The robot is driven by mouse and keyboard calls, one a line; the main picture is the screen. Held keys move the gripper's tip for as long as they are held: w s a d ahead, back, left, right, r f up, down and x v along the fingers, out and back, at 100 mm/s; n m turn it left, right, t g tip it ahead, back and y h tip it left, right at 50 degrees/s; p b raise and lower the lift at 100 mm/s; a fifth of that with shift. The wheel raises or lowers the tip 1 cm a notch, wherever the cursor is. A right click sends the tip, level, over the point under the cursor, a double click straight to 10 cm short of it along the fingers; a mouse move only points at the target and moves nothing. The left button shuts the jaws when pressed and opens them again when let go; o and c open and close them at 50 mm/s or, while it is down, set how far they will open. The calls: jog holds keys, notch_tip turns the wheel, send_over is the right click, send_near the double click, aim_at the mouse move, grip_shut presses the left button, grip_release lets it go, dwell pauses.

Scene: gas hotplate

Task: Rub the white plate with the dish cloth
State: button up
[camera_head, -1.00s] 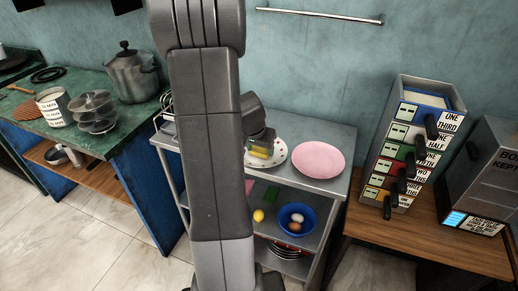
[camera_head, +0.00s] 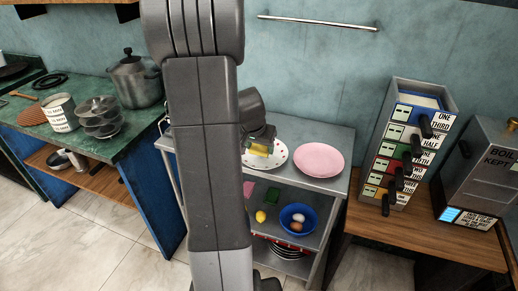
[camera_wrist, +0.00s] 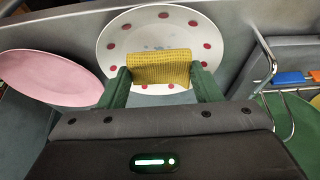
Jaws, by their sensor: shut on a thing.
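The white plate (camera_wrist: 205,35) with red dots lies on the top shelf of a metal cart; in the head view its right part (camera_head: 278,154) shows, and my arm hides the rest. The dish cloth (camera_wrist: 159,67) is yellow and folded. My gripper (camera_wrist: 160,77) is shut on the cloth, with a green finger at each side of it. The cloth is over the near part of the plate in the wrist view. I cannot tell whether it touches the plate. The cloth also shows in the head view (camera_head: 259,150).
A pink plate (camera_head: 318,160) lies right of the white plate on the cart's top (camera_head: 331,136). A blue bowl (camera_head: 287,221) with eggs and a lemon (camera_head: 261,216) are on the shelf below. A drawer tower (camera_head: 402,150) stands to the right. A metal rack (camera_wrist: 267,62) is close by.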

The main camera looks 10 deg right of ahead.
aim_at(260, 147)
jog(key=shift+r+p, duration=1.35)
jog(key=shift+r, duration=0.85)
